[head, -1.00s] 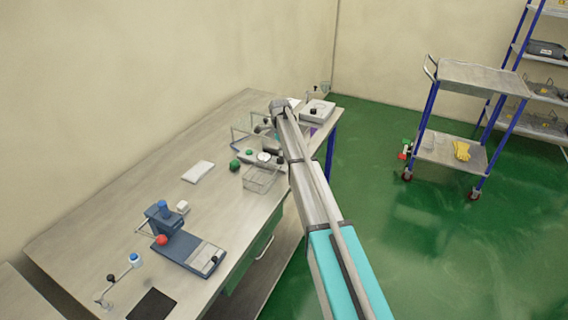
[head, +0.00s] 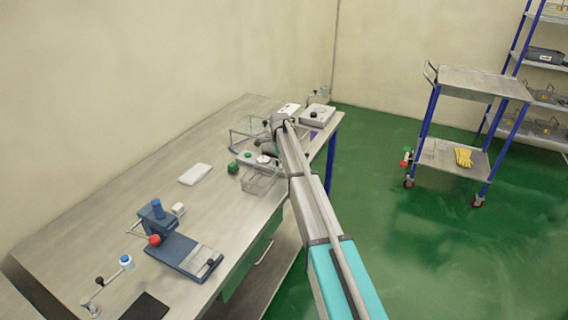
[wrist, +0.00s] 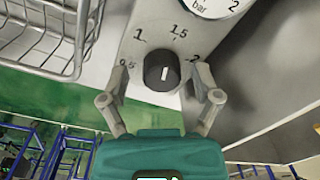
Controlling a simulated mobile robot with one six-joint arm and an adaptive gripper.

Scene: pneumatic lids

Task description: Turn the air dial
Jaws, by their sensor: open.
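The air dial (wrist: 162,72) is a round black knob with a white line, on a pale panel marked 0.5, 1, 1.5 and 2. The line points roughly upward in the wrist view, between 1 and 1.5. My gripper (wrist: 161,76) is open, with one finger on each side of the knob. The fingers appear apart from the knob; I cannot tell whether either touches it. Part of a gauge (wrist: 215,4) marked bar shows above. In the head view my gripper (head: 279,124) is at the far part of the bench, and my arm hides the dial.
A wire basket (wrist: 45,40) stands close left of the panel in the wrist view. On the bench (head: 110,205), a blue press-like device (head: 180,250) with a red knob is nearer, and a white pad (head: 195,174) lies behind it. A trolley (head: 485,83) stands apart at right.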

